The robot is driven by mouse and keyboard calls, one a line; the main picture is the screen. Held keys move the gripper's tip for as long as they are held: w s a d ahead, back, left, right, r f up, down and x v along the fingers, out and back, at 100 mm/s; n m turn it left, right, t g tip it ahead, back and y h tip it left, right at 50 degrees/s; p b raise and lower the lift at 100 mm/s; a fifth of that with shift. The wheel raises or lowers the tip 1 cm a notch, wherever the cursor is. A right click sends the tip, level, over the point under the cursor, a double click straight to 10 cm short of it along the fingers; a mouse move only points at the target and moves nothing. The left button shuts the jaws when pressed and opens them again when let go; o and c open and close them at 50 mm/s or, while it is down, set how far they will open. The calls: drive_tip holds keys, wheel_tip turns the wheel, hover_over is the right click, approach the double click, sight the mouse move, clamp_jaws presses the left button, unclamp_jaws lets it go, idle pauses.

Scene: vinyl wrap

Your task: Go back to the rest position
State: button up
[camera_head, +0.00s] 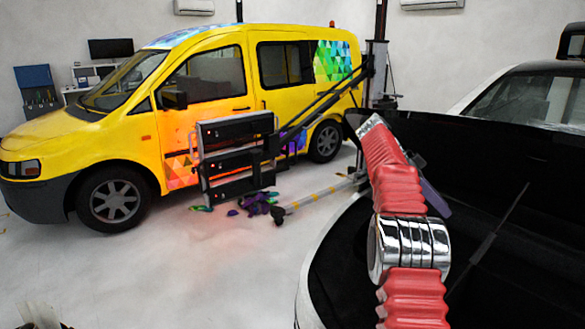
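My arm, with red ribbed sleeves and shiny chrome bands, rises from the bottom edge at right of centre and leans slightly left toward a silver end piece. No gripper fingers can be made out there, so I cannot see whether it holds anything. A purple piece (435,199) shows just right of the upper red sleeve; I cannot tell what it belongs to.
A yellow van (215,85) with colourful triangle patterns stands at left. Before it are a dark drawer rack (238,158) and purple and green scraps (258,204) on the floor. A black car (500,190) fills the right. White floor (200,270) is open at lower left.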

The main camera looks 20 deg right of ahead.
drive_tip(key=w+f+n+t, duration=0.2)
drive_tip(key=w+f+n, duration=0.1)
drive_tip(key=f+n, duration=0.55)
drive_tip(key=s+a+f+n+t+y, duration=0.1)
drive_tip(key=a+f+n+t+y, duration=0.15)
drive_tip(key=a+n, duration=0.5)
drive_tip(key=s+a+r+n+t+y, duration=0.1)
drive_tip(key=s+a+n+t, duration=0.3)
drive_tip(key=s+a, duration=0.9)
drive_tip(key=s+a+r+n+t+y, duration=0.1)
drive_tip(key=s+a+n+t+y, duration=0.2)
drive_tip(key=s+a, duration=1)
drive_tip(key=a+n+t, duration=0.1)
drive_tip(key=a, duration=0.6)
drive_tip(key=shift+a, duration=0.3)
drive_tip(key=shift+y, duration=0.25)
